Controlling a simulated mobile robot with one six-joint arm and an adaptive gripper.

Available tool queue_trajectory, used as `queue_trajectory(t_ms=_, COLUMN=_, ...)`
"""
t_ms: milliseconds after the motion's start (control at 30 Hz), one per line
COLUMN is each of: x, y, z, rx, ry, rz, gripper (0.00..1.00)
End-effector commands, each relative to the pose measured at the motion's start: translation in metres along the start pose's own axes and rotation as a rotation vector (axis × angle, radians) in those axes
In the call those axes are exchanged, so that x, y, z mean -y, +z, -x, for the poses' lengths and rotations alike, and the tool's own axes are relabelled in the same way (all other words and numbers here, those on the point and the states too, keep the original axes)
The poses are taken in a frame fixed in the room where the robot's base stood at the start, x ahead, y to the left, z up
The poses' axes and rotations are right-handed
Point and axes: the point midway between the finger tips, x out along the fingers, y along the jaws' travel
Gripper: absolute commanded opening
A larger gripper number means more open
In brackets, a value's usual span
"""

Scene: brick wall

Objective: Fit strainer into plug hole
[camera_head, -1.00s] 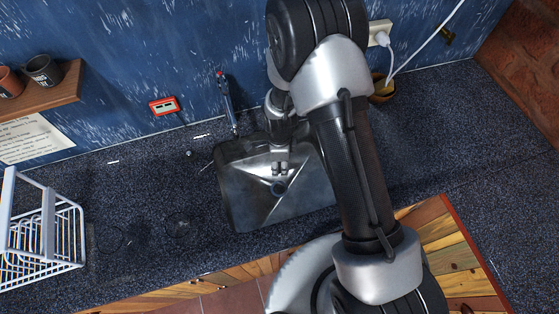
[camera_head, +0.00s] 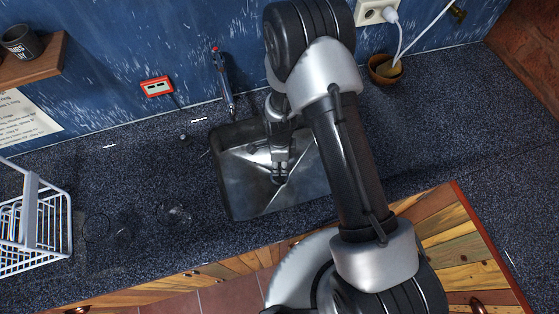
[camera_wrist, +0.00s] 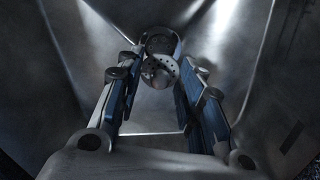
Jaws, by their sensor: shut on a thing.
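The strainer (camera_wrist: 160,71) is a small round metal piece with holes, held between the fingertips of my gripper (camera_wrist: 160,74) in the wrist view. The dark round plug hole (camera_wrist: 160,40) shows just beyond it, partly overlapped by the strainer. I cannot tell the exact height gap between them. The metal sink (camera_head: 265,203) is set in the dark counter in the head view. My gripper (camera_head: 280,177) reaches down into the sink there and covers most of the plug hole. The strainer cannot be made out in the head view.
A tap-like blue fixture (camera_head: 225,85) stands behind the sink. A white wire rack (camera_head: 60,225) and clear glassware (camera_head: 174,215) are on the counter at left. A brown bowl (camera_head: 384,70) sits at the back right. The sink walls surround my gripper closely.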

Motion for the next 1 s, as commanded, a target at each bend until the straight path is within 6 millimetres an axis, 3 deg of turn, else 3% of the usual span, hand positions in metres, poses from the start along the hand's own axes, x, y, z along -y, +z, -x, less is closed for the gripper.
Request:
queue_trajectory(t_ms=500, x=0.000, y=0.000, z=-0.054, rx=0.000, ry=0.001, rz=0.000, gripper=0.14)
queue_trajectory(t_ms=1000, x=0.000, y=0.000, z=-0.066, rx=0.000, ry=0.001, rz=0.000, gripper=0.14)
